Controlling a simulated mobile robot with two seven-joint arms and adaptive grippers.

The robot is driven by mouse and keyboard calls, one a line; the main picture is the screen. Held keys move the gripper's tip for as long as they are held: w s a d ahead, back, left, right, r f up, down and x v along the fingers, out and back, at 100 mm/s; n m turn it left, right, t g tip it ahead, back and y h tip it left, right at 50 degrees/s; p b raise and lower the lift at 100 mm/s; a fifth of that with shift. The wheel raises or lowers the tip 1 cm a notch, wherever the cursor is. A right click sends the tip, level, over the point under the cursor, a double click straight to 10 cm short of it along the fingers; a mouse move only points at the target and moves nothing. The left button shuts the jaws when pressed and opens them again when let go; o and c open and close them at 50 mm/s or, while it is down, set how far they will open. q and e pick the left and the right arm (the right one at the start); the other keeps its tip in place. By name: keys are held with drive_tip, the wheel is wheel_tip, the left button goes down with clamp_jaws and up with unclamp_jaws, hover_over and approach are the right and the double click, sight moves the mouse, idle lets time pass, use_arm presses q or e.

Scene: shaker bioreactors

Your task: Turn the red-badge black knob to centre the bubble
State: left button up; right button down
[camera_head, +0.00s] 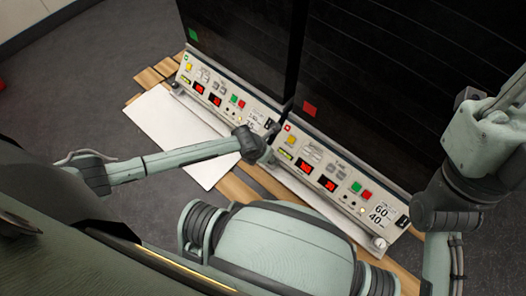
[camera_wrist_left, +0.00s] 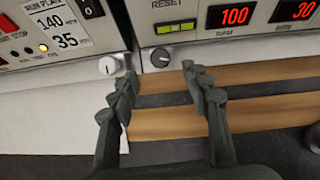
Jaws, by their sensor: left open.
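The black knob (camera_wrist_left: 160,57) sits low on the front panel of the right shaker, at its left end, in the left wrist view. A pale pointer mark shows on its face. The right shaker carries a red badge (camera_head: 309,109). Its yellow-green level vial (camera_wrist_left: 175,27) is just above the knob; I cannot make out where the bubble sits. My left gripper (camera_wrist_left: 157,72) is open and empty, its fingertips either side of the knob and seemingly just short of it. In the head view my left gripper (camera_head: 266,150) hides the knob. My right gripper is out of view.
A white knob (camera_wrist_left: 107,65) on the left shaker's panel is close beside my left fingertip. The left shaker has a green badge (camera_head: 194,35). A white board (camera_head: 150,120) lies before it. Wooden slats (camera_head: 238,188) run below the panels.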

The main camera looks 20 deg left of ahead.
use_arm(q)
drive_tip(key=shift+v, duration=2.65)
